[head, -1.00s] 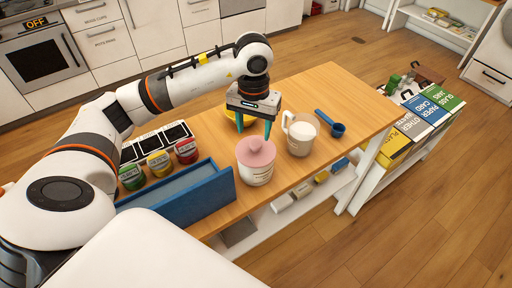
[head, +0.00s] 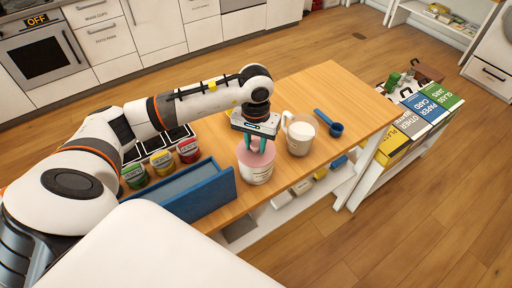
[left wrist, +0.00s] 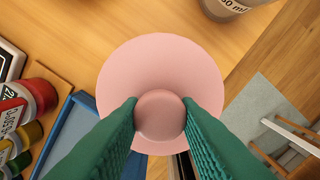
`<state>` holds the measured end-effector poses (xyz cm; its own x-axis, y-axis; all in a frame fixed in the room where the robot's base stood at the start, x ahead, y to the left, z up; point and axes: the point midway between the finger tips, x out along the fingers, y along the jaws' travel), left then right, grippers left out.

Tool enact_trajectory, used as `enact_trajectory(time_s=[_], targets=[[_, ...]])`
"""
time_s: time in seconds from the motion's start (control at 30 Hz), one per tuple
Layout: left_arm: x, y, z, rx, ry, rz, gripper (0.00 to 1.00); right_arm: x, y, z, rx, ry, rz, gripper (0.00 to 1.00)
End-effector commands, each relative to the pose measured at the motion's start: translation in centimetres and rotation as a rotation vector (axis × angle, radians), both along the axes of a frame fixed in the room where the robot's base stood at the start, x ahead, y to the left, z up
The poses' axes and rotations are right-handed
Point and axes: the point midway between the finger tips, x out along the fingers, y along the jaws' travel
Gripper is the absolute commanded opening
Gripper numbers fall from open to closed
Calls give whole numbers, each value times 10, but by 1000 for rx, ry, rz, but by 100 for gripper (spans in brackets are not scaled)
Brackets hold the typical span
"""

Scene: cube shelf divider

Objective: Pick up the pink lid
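The pink lid (head: 246,158) is round with a knob in its middle and sits on a white jar (head: 258,176) near the table's front edge. My left gripper (head: 257,148) is directly above the jar, pointing down. In the left wrist view the lid (left wrist: 155,62) fills the middle, and the green fingers (left wrist: 160,108) press on both sides of its knob (left wrist: 160,116). The gripper is shut on the knob. The lid still rests on the jar. The jar's body is mostly hidden under the lid in the wrist view. My right gripper is not in view.
A measuring cup with white contents (head: 299,135) stands close to the right of the jar. A blue scoop (head: 330,124) lies beyond it. A blue box-like divider (head: 205,192) and several small jars (head: 162,162) are at left. The table's right end is clear.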

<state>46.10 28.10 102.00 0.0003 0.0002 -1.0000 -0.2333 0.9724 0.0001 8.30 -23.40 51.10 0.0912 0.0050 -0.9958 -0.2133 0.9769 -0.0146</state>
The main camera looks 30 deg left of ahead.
Motion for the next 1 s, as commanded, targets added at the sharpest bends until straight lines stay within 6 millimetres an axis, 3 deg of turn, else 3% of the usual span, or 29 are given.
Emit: enact_trajectory(time_s=[0.1, 0.43, 0.8, 1.0], targets=[[0, 0, 0, 0, 0, 0, 0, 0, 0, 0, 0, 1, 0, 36], [1, 0, 7, 0, -3, 1, 0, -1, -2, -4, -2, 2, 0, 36], [1, 0, 75, 0, -6, 0, 0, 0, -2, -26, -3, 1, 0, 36], [0, 0, 97, -1, -2, 0, 0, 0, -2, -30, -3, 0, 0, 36]])
